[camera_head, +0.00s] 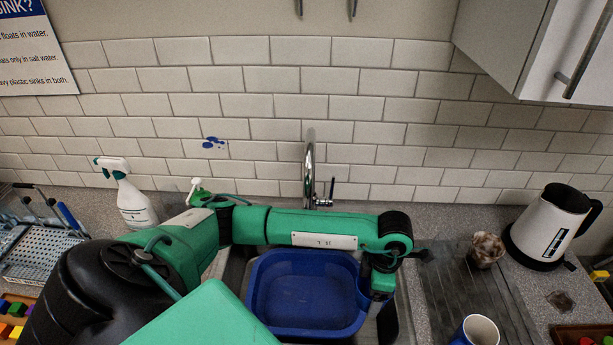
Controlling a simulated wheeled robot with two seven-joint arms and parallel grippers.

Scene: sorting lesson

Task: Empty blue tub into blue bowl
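A deep blue basin (307,318), which looks like the blue bowl, sits in the sink; its floor looks bare where I can see it. No second blue container that is clearly the blue tub shows. A green arm of mine comes in from the left, crosses above the bowl's far edge and bends down at its right side. The dark end of that arm, my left gripper (388,322), is beside the bowl's right rim; its fingers are not clear, and I see nothing held. My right gripper is not in view.
A blue cup with a pale inside (477,331) stands at the lower right, near the ribbed drainer (465,290). A glass jar (486,250) and kettle (550,225) are behind it. The tap (310,175) rises behind the sink. A spray bottle (133,205) and wire rack (40,255) stand left.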

